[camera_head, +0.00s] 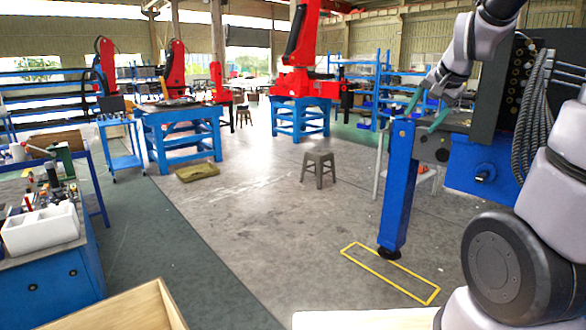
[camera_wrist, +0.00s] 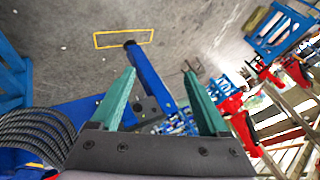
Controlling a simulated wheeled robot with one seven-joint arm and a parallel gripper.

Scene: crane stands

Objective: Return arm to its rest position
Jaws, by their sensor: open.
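A blue post-like stand (camera_head: 397,190) with a dark grey bracket near its top stands roughly upright right of the middle in the head view. Its black foot overlaps an edge of a yellow rectangle (camera_head: 362,267) marked on the floor. I cannot tell whether the foot touches the floor. My gripper (camera_head: 420,122) is at the top of the stand, its teal fingers apart. In the wrist view, my gripper (camera_wrist: 160,72) is open, with the stand (camera_wrist: 148,75) showing between and beyond the fingers. Whether a finger touches the stand is unclear.
A dark machine cabinet (camera_head: 502,95) with a blue base and grey hoses stands close right of my gripper. A grey stool (camera_head: 319,168) stands mid-floor. Blue tables with red robot arms are at the back. A cluttered blue bench (camera_head: 45,280) is at left.

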